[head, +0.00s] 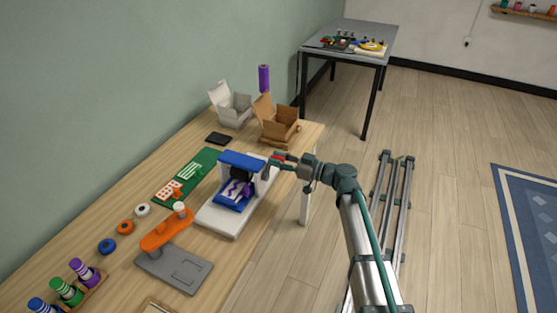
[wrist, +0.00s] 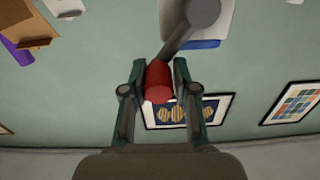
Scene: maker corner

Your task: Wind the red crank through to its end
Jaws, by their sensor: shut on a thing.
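The red crank handle (wrist: 158,84) sits between the two fingers of my gripper (wrist: 158,92) in the wrist view. The fingers are shut on it. A grey crank arm (wrist: 190,30) runs from the handle up and right to a round hub. In the head view the crank's red part (head: 277,157) shows at the right side of a machine with a blue top (head: 242,161) and a white base (head: 219,217). My gripper (head: 275,161) reaches it from the right. A purple patterned piece on a blue bed lies under the blue top.
An orange lever device (head: 167,234) on a grey plate stands in front of the machine. A green mat (head: 187,177) lies behind it. An open cardboard box (head: 279,132) and a white box (head: 233,108) stand at the table's far end.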

